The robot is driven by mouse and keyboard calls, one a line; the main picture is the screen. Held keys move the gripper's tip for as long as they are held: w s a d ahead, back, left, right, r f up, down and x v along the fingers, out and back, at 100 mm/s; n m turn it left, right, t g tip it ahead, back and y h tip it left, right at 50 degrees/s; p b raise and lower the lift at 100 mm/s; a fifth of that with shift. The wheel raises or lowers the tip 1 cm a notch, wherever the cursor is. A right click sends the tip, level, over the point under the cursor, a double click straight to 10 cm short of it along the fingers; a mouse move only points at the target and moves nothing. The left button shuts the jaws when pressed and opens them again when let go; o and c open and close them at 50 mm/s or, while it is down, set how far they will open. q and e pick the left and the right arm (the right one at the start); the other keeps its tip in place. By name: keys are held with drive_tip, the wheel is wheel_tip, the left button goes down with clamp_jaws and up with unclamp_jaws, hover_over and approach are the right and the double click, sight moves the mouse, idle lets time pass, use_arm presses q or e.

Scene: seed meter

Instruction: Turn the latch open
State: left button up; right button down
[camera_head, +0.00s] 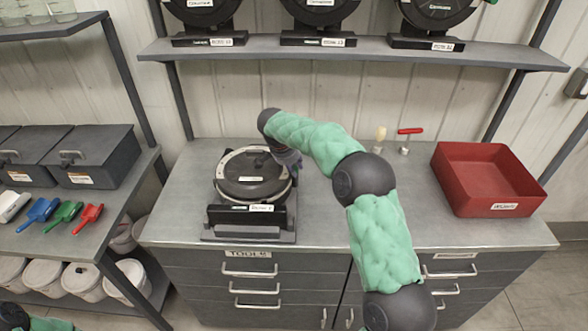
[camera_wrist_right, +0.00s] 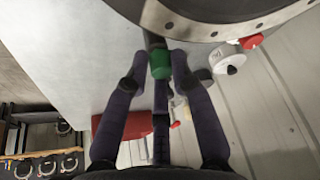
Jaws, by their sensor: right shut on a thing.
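The seed meter (camera_head: 248,187), a dark round housing with a pale metal rim, sits on a dark stand on the grey workbench. In the right wrist view its drilled pale rim (camera_wrist_right: 205,30) fills the top. A small green-ended dark latch handle (camera_wrist_right: 161,66) sticks out below that rim. My right gripper (camera_head: 288,163) is at the far right side of the seed meter. In the right wrist view, my right gripper (camera_wrist_right: 163,74) has its dark fingers closed around the green end. In the head view the latch is hidden by my arm and hand. My left gripper is out of view.
A red bin (camera_head: 487,178) stands at the right of the workbench (camera_head: 330,220). A red-handled tool (camera_head: 408,138) stands at the back. More meters (camera_head: 318,38) sit on the shelf above. Dark boxes (camera_head: 95,155) and coloured scoops (camera_head: 64,212) are on the left rack. The bench front is clear.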

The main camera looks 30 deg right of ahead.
drive_tip(key=shift+d+r+m, duration=0.1)
drive_tip(key=shift+r+m, duration=0.05)
drive_tip(key=shift+m, duration=0.45)
drive_tip(key=shift+g, duration=0.3)
drive_tip(key=c, duration=1.1)
unclamp_jaws()
drive_tip(key=v, duration=1.1)
drive_tip(key=shift+a+r, duration=0.3)
drive_tip(key=shift+r, duration=0.05)
